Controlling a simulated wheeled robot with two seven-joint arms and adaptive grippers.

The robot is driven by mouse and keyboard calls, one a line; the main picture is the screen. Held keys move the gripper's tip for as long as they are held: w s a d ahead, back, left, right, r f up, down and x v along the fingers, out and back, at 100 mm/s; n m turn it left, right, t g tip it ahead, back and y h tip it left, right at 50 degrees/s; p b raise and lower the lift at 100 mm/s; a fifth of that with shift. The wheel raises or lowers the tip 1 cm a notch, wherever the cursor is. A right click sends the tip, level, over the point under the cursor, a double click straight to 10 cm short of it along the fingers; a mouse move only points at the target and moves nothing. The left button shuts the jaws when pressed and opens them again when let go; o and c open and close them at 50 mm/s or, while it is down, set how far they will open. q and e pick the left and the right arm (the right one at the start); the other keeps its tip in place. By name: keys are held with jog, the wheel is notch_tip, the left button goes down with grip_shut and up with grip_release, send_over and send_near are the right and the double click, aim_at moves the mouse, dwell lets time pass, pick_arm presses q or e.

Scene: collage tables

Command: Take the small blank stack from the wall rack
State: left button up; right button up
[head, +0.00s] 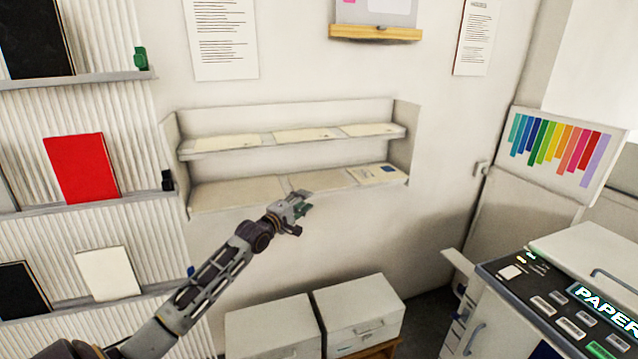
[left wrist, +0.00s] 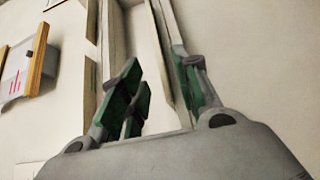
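The white wall rack (head: 290,204) has two shelves with flat paper stacks. On the lower shelf lie a wide plain stack (head: 237,191) at the left, a smaller plain stack (head: 313,181) in the middle and a stack with printed marks (head: 378,174) at the right. The upper shelf holds three pale stacks, including one at its left (head: 227,143); their faces are hard to read. My left gripper (head: 302,203) is just in front of the lower shelf, below the middle stack. The left wrist view shows its green-padded fingers (left wrist: 160,92) apart with nothing between them. My right gripper is out of view.
A ribbed display wall (head: 100,120) with ledges and a red book (head: 80,167) stands at the left. Two pale boxes (head: 358,310) sit below the rack. A paper machine (head: 560,290) and a colour chart (head: 558,150) are at the right.

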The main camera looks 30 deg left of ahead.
pick_arm(q)
jog(key=shift+w, duration=0.35)
jog(key=shift+w, duration=0.1)
jog(key=shift+w+p, duration=0.55)
jog(key=shift+w, duration=1.95)
grip_shut()
